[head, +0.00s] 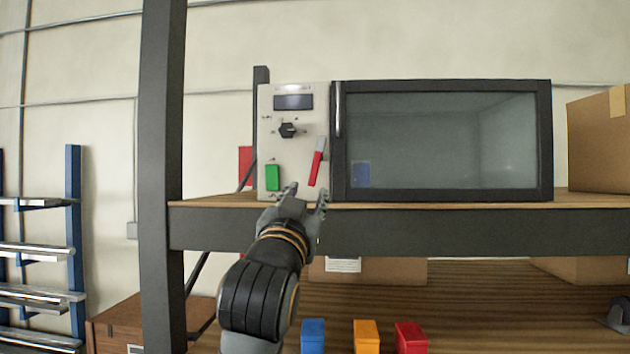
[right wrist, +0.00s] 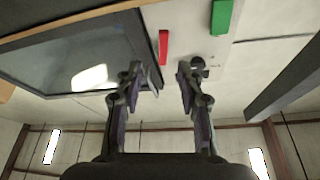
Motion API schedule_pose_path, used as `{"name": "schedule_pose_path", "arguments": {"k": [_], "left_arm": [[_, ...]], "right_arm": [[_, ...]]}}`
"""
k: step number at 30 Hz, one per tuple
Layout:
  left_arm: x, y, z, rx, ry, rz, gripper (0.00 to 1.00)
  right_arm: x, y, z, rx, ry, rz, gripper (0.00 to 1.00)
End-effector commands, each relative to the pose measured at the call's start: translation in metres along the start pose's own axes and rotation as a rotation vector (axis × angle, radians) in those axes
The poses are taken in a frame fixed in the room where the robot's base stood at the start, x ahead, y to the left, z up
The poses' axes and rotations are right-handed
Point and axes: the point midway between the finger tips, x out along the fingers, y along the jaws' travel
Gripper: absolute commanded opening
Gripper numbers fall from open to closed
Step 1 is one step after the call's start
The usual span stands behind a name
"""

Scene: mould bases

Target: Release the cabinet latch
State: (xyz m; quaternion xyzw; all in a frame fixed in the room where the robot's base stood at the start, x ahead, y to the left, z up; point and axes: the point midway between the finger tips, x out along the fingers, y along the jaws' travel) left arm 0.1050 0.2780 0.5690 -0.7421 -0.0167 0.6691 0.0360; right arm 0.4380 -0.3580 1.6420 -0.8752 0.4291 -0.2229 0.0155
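A dark-framed cabinet with a glass door (head: 440,140) stands on the shelf, its door shut. To its left is a pale control panel (head: 268,150) with a red lever (head: 317,168) that has a grey upper part and tilts slightly. I take this lever to be the latch. My right gripper (head: 305,197) is in front of the panel's lower edge, below the lever. In the right wrist view its fingers (right wrist: 168,82) are apart with nothing between them, and the red lever (right wrist: 163,47) lies beyond the fingertips, apart from them. My left gripper is not in view.
The panel also has a green button (head: 272,178), a black knob (head: 288,130) and a display (head: 293,102). A dark shelf post (head: 163,180) rises at left. Blue (head: 312,336), orange (head: 366,336) and red (head: 410,338) bins stand below. A cardboard box (head: 598,142) is at right.

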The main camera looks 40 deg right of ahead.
Motion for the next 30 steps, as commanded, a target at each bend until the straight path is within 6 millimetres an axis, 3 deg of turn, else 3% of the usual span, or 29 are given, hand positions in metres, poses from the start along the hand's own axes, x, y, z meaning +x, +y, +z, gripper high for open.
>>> {"name": "schedule_pose_path", "arguments": {"k": [8, 21, 30], "left_arm": [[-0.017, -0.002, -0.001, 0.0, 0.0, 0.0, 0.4], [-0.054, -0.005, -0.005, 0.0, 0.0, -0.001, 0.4], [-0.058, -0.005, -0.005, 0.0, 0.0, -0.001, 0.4]], "right_arm": [[0.023, -0.002, -0.004, -0.009, 0.004, 0.0, 0.38], [0.093, -0.002, -0.002, -0.009, 0.0, -0.002, 0.38], [0.105, -0.002, 0.002, -0.002, -0.002, -0.004, 0.38]]}}
